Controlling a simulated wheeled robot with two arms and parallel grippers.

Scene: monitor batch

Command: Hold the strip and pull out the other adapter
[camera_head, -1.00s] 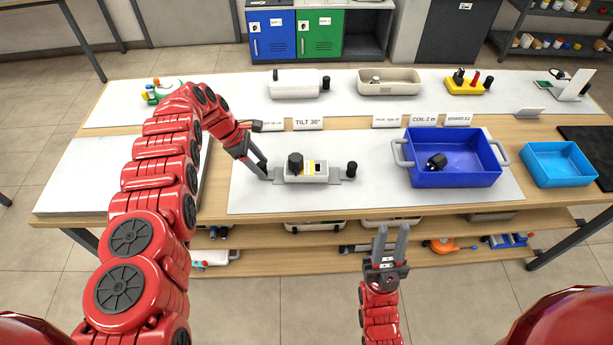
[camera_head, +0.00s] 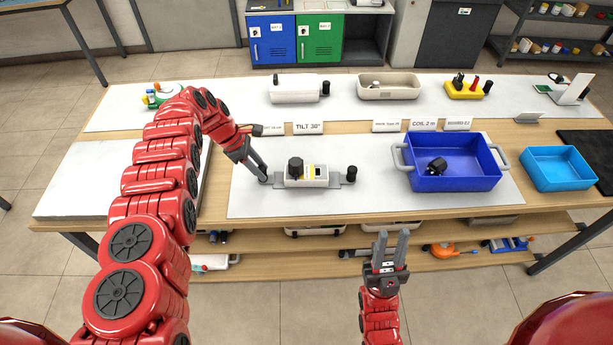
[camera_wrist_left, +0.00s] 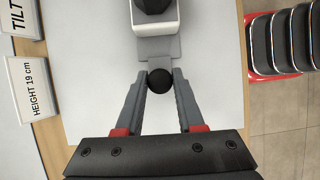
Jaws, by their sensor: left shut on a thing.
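The power strip (camera_head: 318,176) is a short white block on a grey base plate, lying on the light mat. A black adapter (camera_head: 296,167) stands upright on its left part. The base plate has a black knob at each end; the right knob (camera_head: 352,174) is free. My left gripper (camera_head: 264,178) is shut on the left knob (camera_wrist_left: 159,81), with one finger on each side of it in the left wrist view. Another black adapter (camera_head: 437,165) lies in the blue crate (camera_head: 455,184). My right gripper (camera_head: 391,248) is apart from everything, in front of the table, its fingers slightly parted.
A light blue tray (camera_head: 559,168) stands right of the crate. Label cards, including the TILT card (camera_head: 308,128), stand behind the strip. A white strip (camera_head: 296,88), a beige tray (camera_head: 389,86) and a yellow block (camera_head: 466,90) stand at the back. The mat between strip and crate is clear.

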